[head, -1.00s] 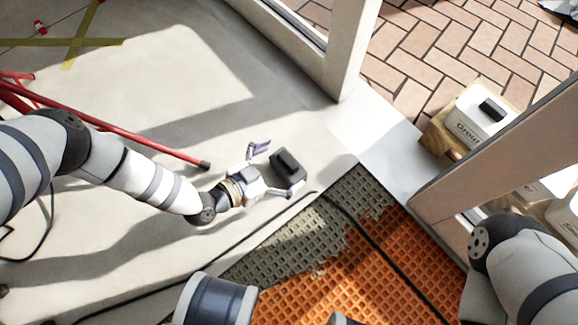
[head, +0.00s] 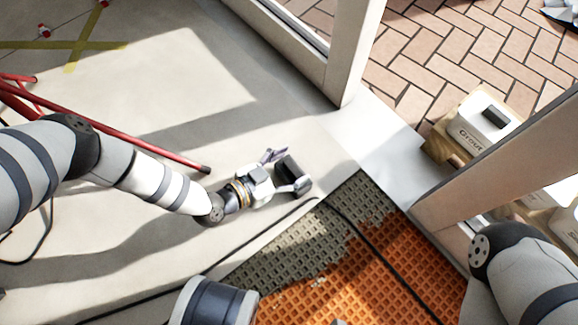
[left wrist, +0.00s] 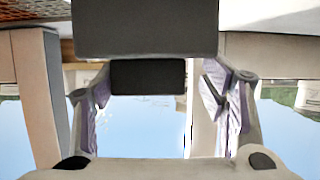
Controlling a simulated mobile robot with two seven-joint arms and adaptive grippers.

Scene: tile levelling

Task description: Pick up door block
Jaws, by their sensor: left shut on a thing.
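The door block is a dark grey, nearly black block (head: 290,169) on the pale floor, just left of the doorway threshold in the head view. My left gripper (head: 287,170) is shut on it, with one finger on each side. In the left wrist view the dark block (left wrist: 147,77) shows between the two purple-padded fingers of the left gripper (left wrist: 165,105). I cannot tell from these frames whether the block touches the floor. My right arm shows at the lower right of the head view, but its gripper is not in view.
An orange waffle mat (head: 330,275), partly covered in grey, lies right of the block. A black cable (head: 385,257) crosses it. A red pole (head: 130,136) lies behind my left arm. A door post (head: 350,55) stands beyond. A Grout box (head: 482,122) sits at the right.

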